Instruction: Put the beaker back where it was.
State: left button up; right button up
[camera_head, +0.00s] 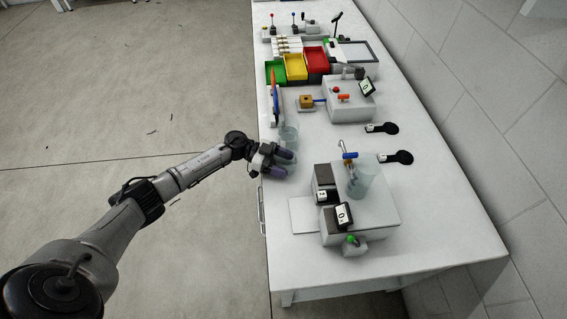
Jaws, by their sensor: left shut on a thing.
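A small clear beaker (289,136) is at the left edge of the white bench, just beyond my left gripper. My left gripper (283,162) reaches in from the left over the bench edge and is shut on this beaker, whose lower part is partly hidden by the fingers. I cannot tell whether the beaker touches the bench top. A larger clear vessel (361,180) stands on the white station at the right, below a blue-handled tap (349,156). My right gripper is not in view.
Green (275,71), yellow (295,67) and red (316,61) bins stand further back. A white device with a small screen (349,101) and two black paddle-shaped items (390,128) are on the bench (430,215). Free bench surface lies between my gripper and the station.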

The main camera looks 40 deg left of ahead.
pick_arm(q)
jog(key=o, duration=1)
jog(key=shift+f, duration=0.1)
jog(key=shift+c, duration=0.2)
jog(key=shift+r, duration=0.2)
jog(key=v, duration=1.2)
